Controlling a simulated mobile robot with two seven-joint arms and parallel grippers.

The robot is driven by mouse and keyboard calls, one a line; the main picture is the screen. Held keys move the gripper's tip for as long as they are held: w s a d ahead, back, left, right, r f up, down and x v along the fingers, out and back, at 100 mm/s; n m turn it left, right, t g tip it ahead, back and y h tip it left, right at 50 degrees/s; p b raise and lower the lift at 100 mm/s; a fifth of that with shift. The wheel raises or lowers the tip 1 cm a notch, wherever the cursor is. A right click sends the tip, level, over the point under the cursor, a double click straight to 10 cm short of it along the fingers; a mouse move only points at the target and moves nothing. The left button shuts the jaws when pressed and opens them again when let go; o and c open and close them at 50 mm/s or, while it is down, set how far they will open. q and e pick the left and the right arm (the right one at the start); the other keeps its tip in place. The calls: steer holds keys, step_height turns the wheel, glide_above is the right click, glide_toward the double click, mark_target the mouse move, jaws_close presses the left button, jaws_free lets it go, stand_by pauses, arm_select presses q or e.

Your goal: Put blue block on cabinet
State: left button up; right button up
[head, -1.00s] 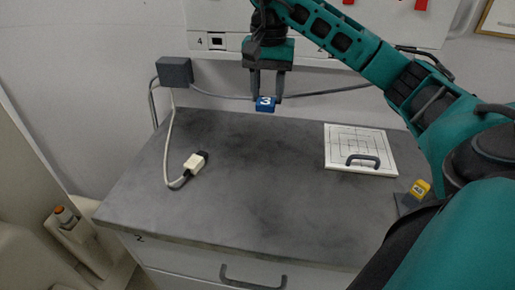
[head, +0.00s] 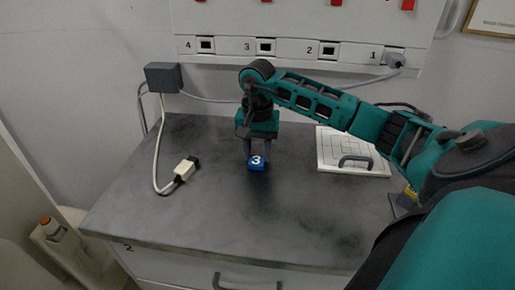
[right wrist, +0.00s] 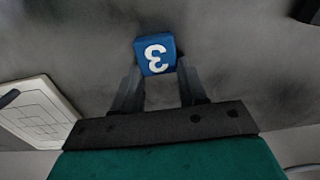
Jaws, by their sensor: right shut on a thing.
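The blue block (head: 257,163) with a white 3 is between the fingertips of my right gripper (head: 257,158), over the middle of the grey cabinet top (head: 240,215). My right gripper points down and is shut on the block. In the right wrist view the block (right wrist: 155,54) shows between the tips of the two dark fingers (right wrist: 159,82). I cannot tell whether the block touches the cabinet top or hangs just above it. My left gripper is not in view.
A white board with a handle (head: 330,148) lies at the back right of the top. A cable with a white plug (head: 184,171) lies on the left. A yellow block (head: 410,192) is at the right edge. A panel with numbered sockets (head: 290,45) is behind.

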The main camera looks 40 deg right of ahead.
steer(key=shift+r, duration=0.1)
steer(key=shift+f, duration=0.2)
steer(key=o, duration=1.1)
steer(key=shift+c, duration=0.2)
steer(key=shift+r, duration=0.15)
step_height(320, 180, up, 12)
steer(key=shift+p, duration=0.3)
